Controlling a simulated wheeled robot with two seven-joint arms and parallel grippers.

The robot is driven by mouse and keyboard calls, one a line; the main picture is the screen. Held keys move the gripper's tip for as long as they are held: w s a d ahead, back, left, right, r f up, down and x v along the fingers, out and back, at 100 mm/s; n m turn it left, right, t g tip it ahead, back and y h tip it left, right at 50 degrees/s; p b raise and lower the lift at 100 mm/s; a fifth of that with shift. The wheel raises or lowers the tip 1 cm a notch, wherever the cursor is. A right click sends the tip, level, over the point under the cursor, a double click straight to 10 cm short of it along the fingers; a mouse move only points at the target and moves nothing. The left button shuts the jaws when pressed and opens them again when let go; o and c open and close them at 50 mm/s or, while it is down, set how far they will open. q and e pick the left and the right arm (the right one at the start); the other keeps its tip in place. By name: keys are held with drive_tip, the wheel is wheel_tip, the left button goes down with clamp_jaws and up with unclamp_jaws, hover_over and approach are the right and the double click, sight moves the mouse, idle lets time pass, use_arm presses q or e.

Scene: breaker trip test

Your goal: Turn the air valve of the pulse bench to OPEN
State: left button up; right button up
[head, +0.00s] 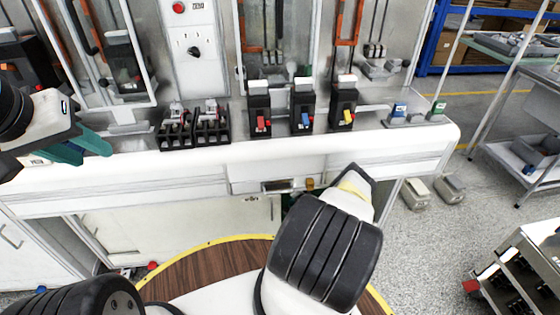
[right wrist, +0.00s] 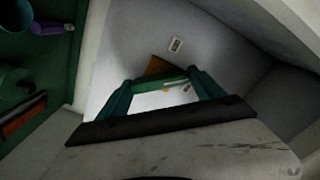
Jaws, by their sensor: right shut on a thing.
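In the right wrist view my right gripper (right wrist: 160,80) has its two teal fingers at the ends of a green bar (right wrist: 158,79), shut on it. The bar seems to be the air valve's handle; its marking and setting cannot be read. An orange-brown part (right wrist: 158,64) shows just behind it. In the head view my right wrist hides most of this spot, at the front of the pulse bench (head: 190,162) below its top edge. A small brass part (head: 309,184) shows there. My left gripper (head: 80,150) is open and empty over the bench's left end.
Black breakers (head: 303,108) stand on the bench, with two black holders (head: 194,128) to their left. A panel with a red button (head: 178,7) rises behind. Grey pedals (head: 416,193) lie on the floor at right, near a trolley (head: 520,160).

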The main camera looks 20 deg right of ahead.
drive_tip(key=shift+m, duration=3.8)
drive_tip(key=o, duration=1.4)
drive_tip(key=shift+c, duration=0.2)
drive_tip(key=v, duration=0.8)
drive_tip(key=shift+d, duration=0.1)
